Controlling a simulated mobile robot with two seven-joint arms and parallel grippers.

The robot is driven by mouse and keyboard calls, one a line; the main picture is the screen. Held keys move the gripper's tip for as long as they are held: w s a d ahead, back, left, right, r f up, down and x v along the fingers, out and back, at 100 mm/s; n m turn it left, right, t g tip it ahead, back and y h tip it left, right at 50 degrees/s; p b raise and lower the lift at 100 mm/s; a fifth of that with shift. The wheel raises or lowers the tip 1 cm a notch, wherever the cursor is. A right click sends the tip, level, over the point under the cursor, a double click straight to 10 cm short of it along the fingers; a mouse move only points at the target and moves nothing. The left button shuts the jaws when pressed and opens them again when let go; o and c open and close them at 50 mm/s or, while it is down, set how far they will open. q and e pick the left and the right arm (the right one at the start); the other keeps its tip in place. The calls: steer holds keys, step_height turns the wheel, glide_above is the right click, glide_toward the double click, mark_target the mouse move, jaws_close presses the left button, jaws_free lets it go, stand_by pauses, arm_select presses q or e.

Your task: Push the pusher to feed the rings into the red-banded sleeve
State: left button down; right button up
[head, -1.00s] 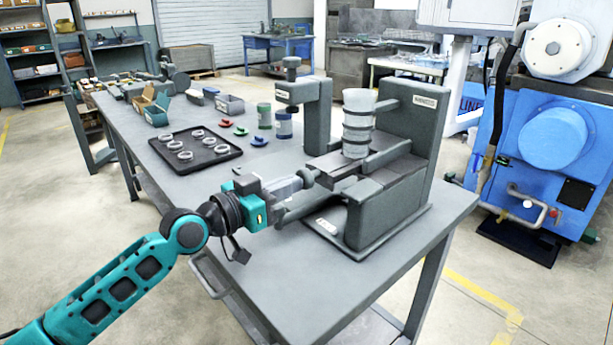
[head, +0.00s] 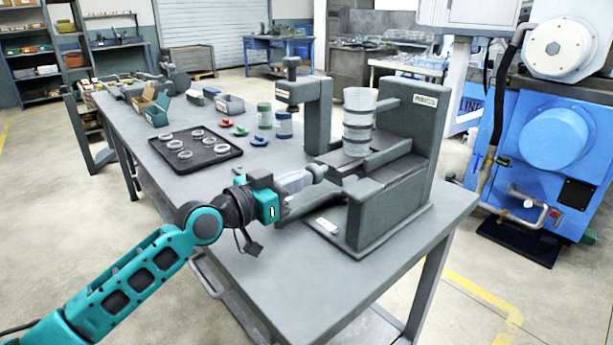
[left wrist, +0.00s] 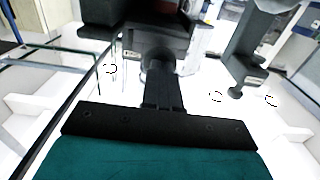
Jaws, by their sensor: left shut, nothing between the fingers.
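The grey ring grinder fixture (head: 392,205) stands at the near right end of the table. A clear tube (head: 360,98) stands upright on it with several grey rings (head: 357,134) stacked inside; I see no red band on it. The pusher's round knob (head: 317,171) sticks out on the left side of the fixture. My left gripper (head: 308,177) is shut and empty, its fingertips at the knob and seemingly touching it. The left wrist view shows the knob (left wrist: 157,64) just beyond the fingers, below the dark fixture. My right gripper is not in view.
A black tray (head: 210,158) with several rings lies further back left. Green (head: 264,116) and blue (head: 284,125) cylinders and small coloured parts lie between tray and fixture. A blue machine (head: 548,145) stands at right. The table front is clear.

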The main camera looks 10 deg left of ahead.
mark_target(315, 173)
arm_select(q)
steer(key=shift+b+x, duration=0.8)
steer(key=shift+x, duration=1.35)
steer(key=shift+s, duration=0.1)
steer(key=p+v, duration=0.1)
steer(key=v, duration=0.5)
steer(key=shift+a, duration=0.2)
steer(key=shift+s, duration=0.2)
